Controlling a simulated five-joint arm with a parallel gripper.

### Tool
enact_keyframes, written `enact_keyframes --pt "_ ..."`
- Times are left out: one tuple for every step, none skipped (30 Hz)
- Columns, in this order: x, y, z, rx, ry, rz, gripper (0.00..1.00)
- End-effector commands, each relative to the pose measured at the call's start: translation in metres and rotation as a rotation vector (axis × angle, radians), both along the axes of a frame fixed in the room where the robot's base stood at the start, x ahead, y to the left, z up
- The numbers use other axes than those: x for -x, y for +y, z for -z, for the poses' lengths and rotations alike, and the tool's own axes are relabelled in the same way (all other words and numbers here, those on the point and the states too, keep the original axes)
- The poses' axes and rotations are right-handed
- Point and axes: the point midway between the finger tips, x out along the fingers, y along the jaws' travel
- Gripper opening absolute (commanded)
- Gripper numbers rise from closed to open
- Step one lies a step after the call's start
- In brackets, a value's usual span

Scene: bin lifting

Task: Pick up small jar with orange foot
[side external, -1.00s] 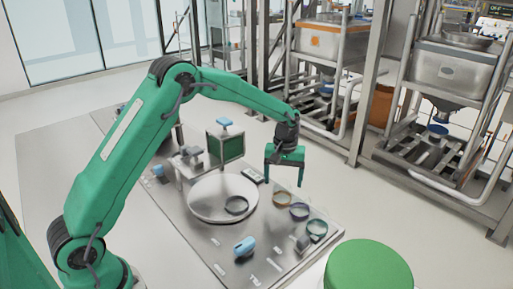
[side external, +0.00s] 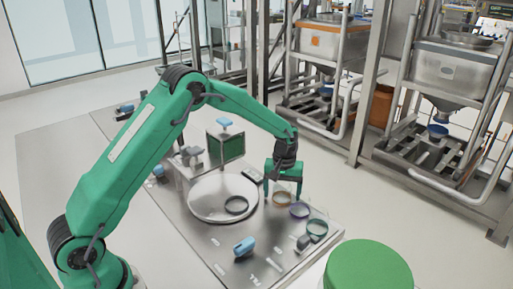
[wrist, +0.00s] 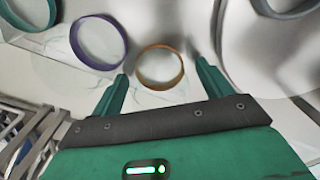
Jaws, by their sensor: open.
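The small jar with the orange foot (side external: 282,199) stands on the steel plate, to the right of the round disc. In the wrist view it shows as an orange ring (wrist: 160,68) with a pale, see-through middle. My gripper (side external: 283,196) is open above it, fingers pointing down. In the wrist view the ring lies between the two fingertips of my gripper (wrist: 162,74), near their ends, with a gap on either side. I cannot tell the exact height of the fingertips over the jar.
A purple ring jar (side external: 299,210) and a teal ring jar (side external: 317,227) stand close by to the right. A dark ring (side external: 236,205) lies on the round steel disc (side external: 210,205). A blue-handled item (side external: 244,247) is at the front. A green drum (side external: 368,268) stands at the front right.

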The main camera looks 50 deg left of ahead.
Motion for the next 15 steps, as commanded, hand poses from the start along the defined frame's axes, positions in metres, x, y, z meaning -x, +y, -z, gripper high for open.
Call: enact_keyframes --pt "0.0000 0.0000 -0.0002 0.000 0.000 0.000 0.79" --pt "0.0000 0.0000 -0.0003 0.000 0.000 0.000 0.79" --pt "0.0000 0.0000 -0.0003 0.000 0.000 0.000 0.79" --pt "0.0000 0.0000 -0.0003 0.000 0.000 0.000 0.79" --pt "0.0000 0.0000 -0.0004 0.000 0.000 0.000 0.79" --pt "0.0000 0.0000 -0.0004 0.000 0.000 0.000 0.79" --pt "0.0000 0.0000 -0.0004 0.000 0.000 0.000 0.79" --pt "0.0000 0.0000 -0.0004 0.000 0.000 0.000 0.75" --pt "0.0000 0.0000 -0.0005 0.000 0.000 0.000 0.67" --pt "0.0000 0.0000 -0.0005 0.000 0.000 0.000 0.61" --pt "0.0000 0.0000 -0.0005 0.000 0.000 0.000 0.55" --pt "0.0000 0.0000 -0.0005 0.000 0.000 0.000 0.47" --pt "0.0000 0.0000 -0.0005 0.000 0.000 0.000 0.41" --pt "0.0000 0.0000 -0.0005 0.000 0.000 0.000 0.35" --pt "0.0000 0.0000 -0.0005 0.000 0.000 0.000 0.28"
